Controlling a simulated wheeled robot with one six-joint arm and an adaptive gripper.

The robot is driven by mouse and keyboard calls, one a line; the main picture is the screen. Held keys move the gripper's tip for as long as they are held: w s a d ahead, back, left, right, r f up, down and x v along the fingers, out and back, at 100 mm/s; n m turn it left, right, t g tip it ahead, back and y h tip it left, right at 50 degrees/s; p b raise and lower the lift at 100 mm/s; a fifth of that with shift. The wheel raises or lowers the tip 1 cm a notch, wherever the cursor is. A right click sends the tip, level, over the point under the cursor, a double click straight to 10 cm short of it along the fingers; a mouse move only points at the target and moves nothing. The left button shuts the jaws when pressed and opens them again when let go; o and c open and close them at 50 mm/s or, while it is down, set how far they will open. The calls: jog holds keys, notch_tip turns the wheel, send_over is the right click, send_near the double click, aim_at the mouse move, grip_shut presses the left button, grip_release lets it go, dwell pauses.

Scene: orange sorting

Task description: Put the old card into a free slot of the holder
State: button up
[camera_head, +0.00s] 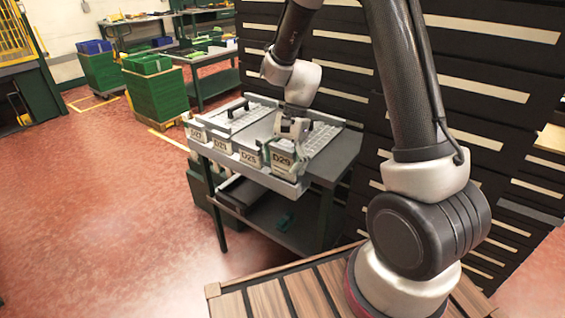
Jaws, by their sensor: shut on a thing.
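My gripper (287,143) is over the right end of the grey table, pointing down. It is shut on a pale card (282,161) that reads D29. The card is upright at the right end of the grey holder (262,177) along the table's front edge. I cannot tell whether its lower edge is inside a slot or just above it. To its left, cards reading D25 (249,158), D21 (221,146) and D27 (197,135) stand in the row. The fingertips are small and partly hidden behind the card.
White gridded panels with dark handles lie on the table (345,150) behind the holder. A dark slatted rack (350,70) stands close behind. A lower shelf (275,225) is under the table. Red floor (120,210) is clear at left.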

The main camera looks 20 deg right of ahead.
aim_at(283, 152)
jog(key=shift+s+d+f, duration=0.2)
jog(key=shift+s+f, duration=0.05)
jog(key=shift+f, duration=0.2)
jog(key=shift+w+r, duration=0.15)
jog(key=shift+r, duration=0.4)
jog(key=shift+c, duration=0.2)
jog(key=shift+r, duration=0.6)
jog(key=shift+c, duration=1.3)
jog(key=shift+w+r, duration=0.1)
jog(key=shift+r, duration=1.25)
jog(key=shift+c, duration=0.2)
jog(key=shift+f, duration=0.2)
jog(key=shift+g+y, duration=0.7)
jog(key=shift+w+f, duration=0.1)
jog(key=shift+f, duration=2.9)
jog(key=shift+s+f, duration=0.2)
jog(key=shift+f, duration=0.05)
